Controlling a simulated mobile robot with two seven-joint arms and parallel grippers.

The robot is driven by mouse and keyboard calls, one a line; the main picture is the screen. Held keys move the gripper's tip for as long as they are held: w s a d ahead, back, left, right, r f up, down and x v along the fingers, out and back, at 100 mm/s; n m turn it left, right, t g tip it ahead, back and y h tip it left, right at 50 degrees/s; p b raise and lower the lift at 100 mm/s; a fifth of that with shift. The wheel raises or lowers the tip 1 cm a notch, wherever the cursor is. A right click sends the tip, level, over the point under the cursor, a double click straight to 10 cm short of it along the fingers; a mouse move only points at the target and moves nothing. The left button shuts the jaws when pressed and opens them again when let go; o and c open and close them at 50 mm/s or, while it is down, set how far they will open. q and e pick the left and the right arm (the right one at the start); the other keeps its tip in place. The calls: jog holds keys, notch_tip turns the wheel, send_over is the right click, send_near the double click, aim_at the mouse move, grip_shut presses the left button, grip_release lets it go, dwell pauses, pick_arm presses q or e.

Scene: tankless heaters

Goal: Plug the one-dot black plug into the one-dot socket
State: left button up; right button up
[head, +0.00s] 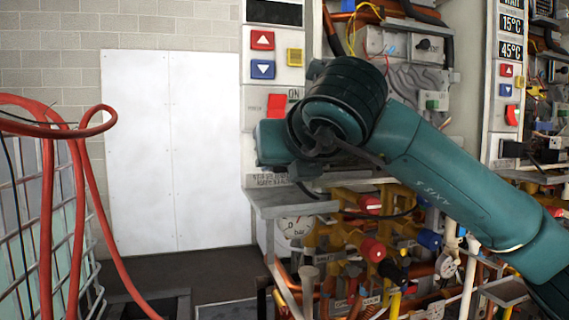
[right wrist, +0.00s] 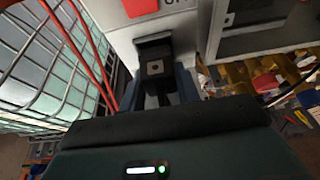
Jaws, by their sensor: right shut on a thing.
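In the right wrist view my right gripper (right wrist: 157,90) is shut on a black plug (right wrist: 155,50). A small light square with a dark mark shows on the plug; the mark is too small to read surely as one dot. The plug is in front of the white heater panel (right wrist: 188,28), below its red part; I cannot tell whether it touches anything. In the head view my right arm covers the lower panel, and the gripper tips and plug are hidden. I cannot make out the one-dot socket in either view. My left gripper is not in view.
A small grey shelf (head: 290,205) juts out below my wrist. Pipes with red valve knobs (head: 372,250) crowd the area beneath it. Red hoses (head: 78,200) hang over a wire cage (head: 20,220) at left. The floor before the white doors (head: 170,150) is mostly clear.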

jog(key=shift+w+a, duration=0.2)
jog(key=shift+w, duration=0.25)
dwell(0.5)
jog(key=o, duration=1)
jog(key=shift+s+d+r, duration=0.2)
jog(key=shift+s, duration=0.3)
pick_arm(q)
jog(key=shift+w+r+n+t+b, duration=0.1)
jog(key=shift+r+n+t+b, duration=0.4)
jog(key=shift+b, duration=0.7)
pick_arm(e)
jog(key=v, duration=1.2)
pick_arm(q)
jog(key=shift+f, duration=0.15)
